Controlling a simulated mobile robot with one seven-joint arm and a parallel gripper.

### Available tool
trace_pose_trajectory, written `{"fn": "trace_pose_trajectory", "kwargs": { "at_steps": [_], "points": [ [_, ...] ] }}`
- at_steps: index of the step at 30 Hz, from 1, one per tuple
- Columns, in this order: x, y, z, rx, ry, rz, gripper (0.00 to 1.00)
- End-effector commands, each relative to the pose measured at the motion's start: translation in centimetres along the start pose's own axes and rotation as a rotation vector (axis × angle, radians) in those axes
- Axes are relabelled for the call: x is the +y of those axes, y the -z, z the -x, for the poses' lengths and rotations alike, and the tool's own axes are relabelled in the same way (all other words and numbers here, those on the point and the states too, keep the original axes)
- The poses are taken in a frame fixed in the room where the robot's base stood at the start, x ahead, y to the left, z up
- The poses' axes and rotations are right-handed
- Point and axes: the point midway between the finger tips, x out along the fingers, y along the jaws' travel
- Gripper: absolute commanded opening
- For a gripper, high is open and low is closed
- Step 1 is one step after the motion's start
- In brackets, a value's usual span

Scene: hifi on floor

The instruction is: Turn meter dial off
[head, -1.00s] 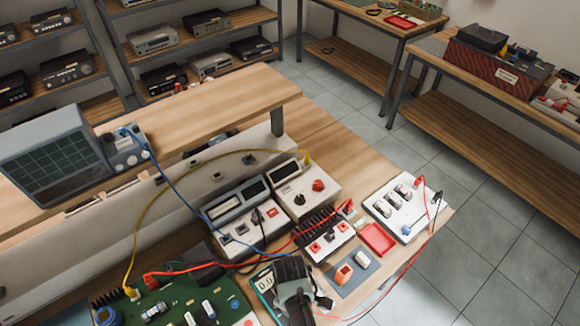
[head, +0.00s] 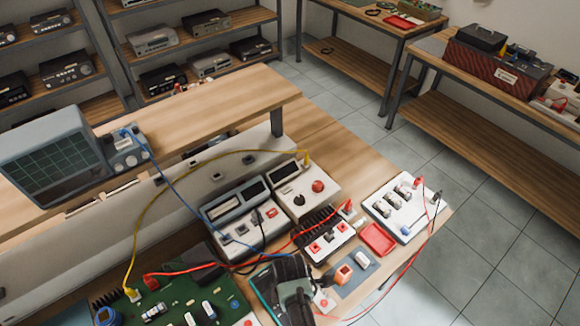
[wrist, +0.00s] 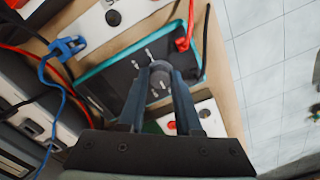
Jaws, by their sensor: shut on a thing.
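The meter is a dark, flat box with a teal rim, lying on the bench; it shows in the wrist view (wrist: 118,77) and partly in the head view (head: 259,296). Its grey round dial (wrist: 159,76) has small white marks around it. My gripper (wrist: 162,84) is over the meter, with its two fingers closed about the dial. In the head view my gripper (head: 294,304) hides the dial and most of the meter's face, so I cannot read its display or the dial's setting.
A red lead (wrist: 186,38) runs at the meter's edge, and a blue lead (wrist: 68,46) lies beside it. A green circuit board (head: 175,298) is left of the meter. Power supplies (head: 236,214) stand behind it. A red tray (head: 377,239) is to the right.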

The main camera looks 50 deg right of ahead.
Motion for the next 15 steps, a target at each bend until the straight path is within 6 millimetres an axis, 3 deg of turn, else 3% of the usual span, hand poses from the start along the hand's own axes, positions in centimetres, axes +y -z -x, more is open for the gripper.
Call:
{"fn": "trace_pose_trajectory", "kwargs": {
  "at_steps": [12,13,15],
  "points": [
    [0.08,0.02,0.05,0.000,-0.002,0.008,0.00],
    [0.08,0.02,0.05,0.000,-0.002,0.008,0.38],
    [0.07,0.02,0.05,0.000,-0.002,0.008,0.51]
  ]
}}
